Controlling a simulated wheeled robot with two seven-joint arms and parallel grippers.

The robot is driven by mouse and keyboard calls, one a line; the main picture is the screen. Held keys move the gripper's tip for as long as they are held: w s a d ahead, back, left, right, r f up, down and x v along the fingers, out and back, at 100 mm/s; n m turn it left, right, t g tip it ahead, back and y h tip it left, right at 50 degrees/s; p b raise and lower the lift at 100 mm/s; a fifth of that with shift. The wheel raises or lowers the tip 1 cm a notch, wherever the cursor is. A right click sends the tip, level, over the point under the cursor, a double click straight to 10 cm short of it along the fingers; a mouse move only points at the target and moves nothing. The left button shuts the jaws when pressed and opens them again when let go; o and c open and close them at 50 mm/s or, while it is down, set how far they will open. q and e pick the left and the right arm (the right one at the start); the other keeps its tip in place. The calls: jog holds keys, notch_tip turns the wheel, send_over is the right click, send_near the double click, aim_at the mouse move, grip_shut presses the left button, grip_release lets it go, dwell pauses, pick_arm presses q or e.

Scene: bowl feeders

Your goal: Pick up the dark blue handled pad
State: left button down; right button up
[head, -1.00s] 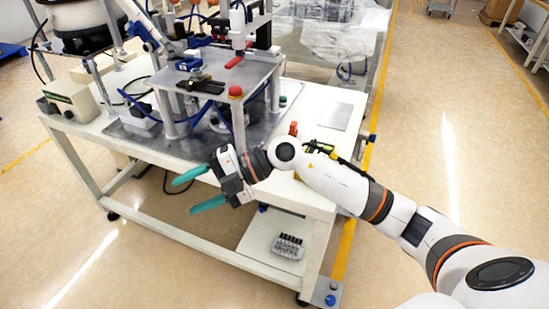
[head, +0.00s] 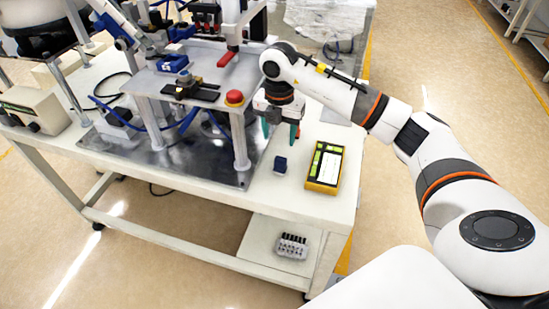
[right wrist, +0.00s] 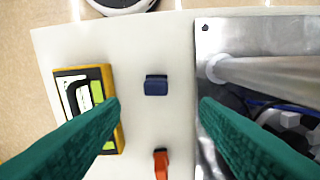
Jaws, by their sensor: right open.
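The dark blue pad (head: 280,164) is a small block on the white table top, near the front edge and right of the metal plate. In the right wrist view the pad (right wrist: 156,85) lies between the lines of the two fingers, a little beyond their tips. My right gripper (head: 280,134) points down above the table, just behind the pad in the head view. Its green fingers (right wrist: 158,108) are apart, with nothing held between them. My left gripper is not in view.
A yellow and black device (head: 324,168) lies right of the pad. A red-orange piece (right wrist: 161,164) lies on the table near the pad. A metal post (head: 240,142) and raised platform with a red button (head: 234,98) stand to the left.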

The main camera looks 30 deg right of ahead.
send_over(281, 158)
jog(key=f, duration=0.4)
jog(key=shift+s+a, duration=0.15)
jog(key=shift+a, duration=0.2)
jog(key=shift+f, duration=0.4)
jog(key=shift+f+p, duration=0.25)
jog(key=shift+p, duration=0.1)
jog(key=f, duration=0.3)
jog(key=f+p, duration=0.1)
jog(key=shift+d+f, duration=0.2)
jog(key=shift+d, duration=0.05)
jog(key=shift+f, duration=0.25)
jog(key=shift+c, duration=0.7)
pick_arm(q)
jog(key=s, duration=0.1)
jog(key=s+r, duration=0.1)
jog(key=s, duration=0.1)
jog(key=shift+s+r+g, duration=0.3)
pick_arm(e)
jog(key=c, duration=0.9)
